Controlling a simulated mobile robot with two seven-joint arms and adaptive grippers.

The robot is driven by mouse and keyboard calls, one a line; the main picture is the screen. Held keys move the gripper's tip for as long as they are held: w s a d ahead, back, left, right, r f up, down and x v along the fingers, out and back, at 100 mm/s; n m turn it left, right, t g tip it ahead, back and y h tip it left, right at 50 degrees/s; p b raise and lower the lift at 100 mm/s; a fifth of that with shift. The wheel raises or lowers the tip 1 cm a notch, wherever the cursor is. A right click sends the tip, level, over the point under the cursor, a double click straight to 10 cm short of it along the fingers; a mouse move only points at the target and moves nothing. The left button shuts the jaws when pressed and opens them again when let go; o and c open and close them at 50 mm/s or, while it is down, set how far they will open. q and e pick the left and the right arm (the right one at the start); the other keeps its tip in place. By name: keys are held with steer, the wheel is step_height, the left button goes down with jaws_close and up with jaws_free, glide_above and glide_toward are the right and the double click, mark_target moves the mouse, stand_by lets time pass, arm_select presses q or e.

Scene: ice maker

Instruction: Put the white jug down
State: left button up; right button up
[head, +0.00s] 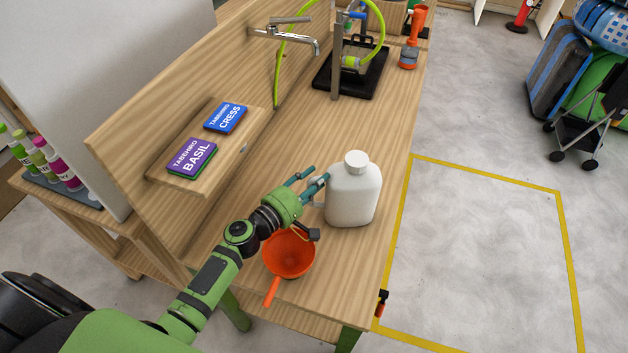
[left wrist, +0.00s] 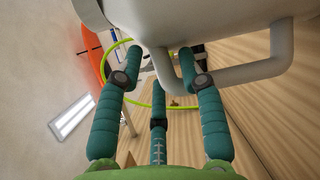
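The white jug (head: 352,193) stands upright at the right side of the wooden worktop, its cap on top. It appears to rest on the worktop. My left gripper (head: 312,180) is just left of the jug, its fingers spread apart. In the left wrist view the jug's pale body (left wrist: 210,18) fills the top, and its handle (left wrist: 255,75) loops down near the fingers. The left gripper's fingers (left wrist: 158,80) are apart there, with part of the handle between them and no finger clearly closed on it. My right gripper is out of view.
An orange scoop (head: 289,256) lies on the worktop below my left gripper. Seed boxes, purple (head: 191,158) and blue (head: 226,118), lie on a small shelf at left. A tap (head: 290,38) and black tray (head: 368,80) are farther back. Worktop behind the jug is clear.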

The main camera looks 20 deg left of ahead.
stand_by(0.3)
arm_select(q)
steer(key=shift+r+p, duration=0.3)
steer(key=shift+p, duration=0.05)
steer(key=b+v, duration=0.4)
steer(key=v, duration=0.8)
steer(key=shift+f, duration=0.15)
